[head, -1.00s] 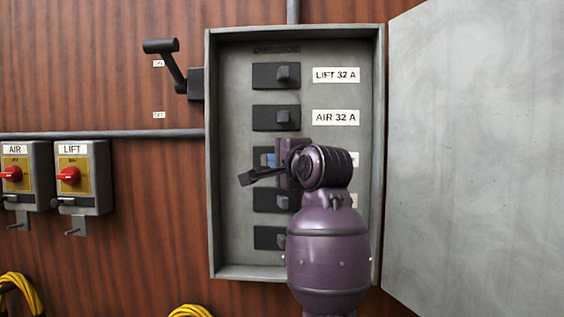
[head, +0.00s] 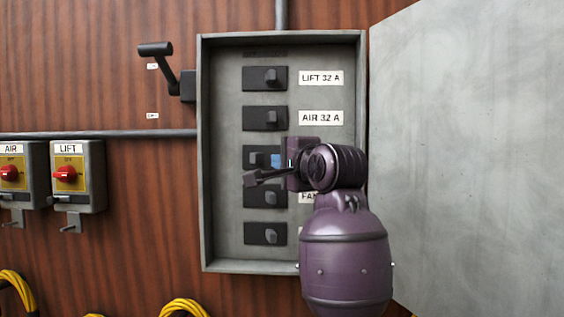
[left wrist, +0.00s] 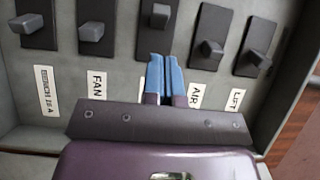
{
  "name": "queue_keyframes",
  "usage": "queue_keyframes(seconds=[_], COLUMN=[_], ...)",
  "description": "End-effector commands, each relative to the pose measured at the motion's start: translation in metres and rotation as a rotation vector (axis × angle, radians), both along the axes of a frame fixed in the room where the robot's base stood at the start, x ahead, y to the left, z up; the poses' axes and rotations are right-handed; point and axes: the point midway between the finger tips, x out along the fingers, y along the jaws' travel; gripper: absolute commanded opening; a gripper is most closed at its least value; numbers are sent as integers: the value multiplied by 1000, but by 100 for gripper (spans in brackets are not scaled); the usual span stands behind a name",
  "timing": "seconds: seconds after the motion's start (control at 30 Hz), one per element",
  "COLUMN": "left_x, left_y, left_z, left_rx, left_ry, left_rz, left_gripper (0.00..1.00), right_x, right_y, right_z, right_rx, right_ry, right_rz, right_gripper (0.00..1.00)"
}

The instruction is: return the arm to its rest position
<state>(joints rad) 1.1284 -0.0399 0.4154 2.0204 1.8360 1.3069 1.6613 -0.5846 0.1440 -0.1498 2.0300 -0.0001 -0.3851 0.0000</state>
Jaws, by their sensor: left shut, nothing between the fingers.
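My left arm, purple, reaches up in front of the open breaker panel (head: 223,150) in the head view. My left gripper (head: 277,161) is in front of the middle breaker, and a blue finger shows there. In the left wrist view its two blue fingers (left wrist: 163,78) are together with nothing between them. They point at the row of breakers, between the FAN label (left wrist: 97,85) and the AIR label (left wrist: 195,95). Whether the fingertips touch the middle breaker (left wrist: 157,15) is not clear. My right gripper does not show.
The panel's grey door (head: 470,160) stands open at the right. A black lever (head: 168,65) is on the wall left of the panel. The AIR switch box (head: 15,172) and LIFT switch box (head: 78,175) sit lower left. Yellow cables (head: 184,307) hang below.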

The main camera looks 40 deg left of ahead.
Motion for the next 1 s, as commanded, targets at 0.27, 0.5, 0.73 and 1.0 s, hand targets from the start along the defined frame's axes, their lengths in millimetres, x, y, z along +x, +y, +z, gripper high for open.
queue_keyframes(seconds=[0.27,0.5,0.73,1.0], left_x=[0,-2,-12,-14], left_y=[0,5,12,-7], left_z=[0,-11,-51,-106], left_rx=[0,80,450,963], left_ry=[0,77,441,964], left_rz=[0,52,264,519], left_gripper=[0,0,0,0], right_x=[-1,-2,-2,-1], right_y=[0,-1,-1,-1], right_z=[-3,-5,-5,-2], right_rx=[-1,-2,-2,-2], right_ry=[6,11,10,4], right_rz=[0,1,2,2], right_gripper=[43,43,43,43])
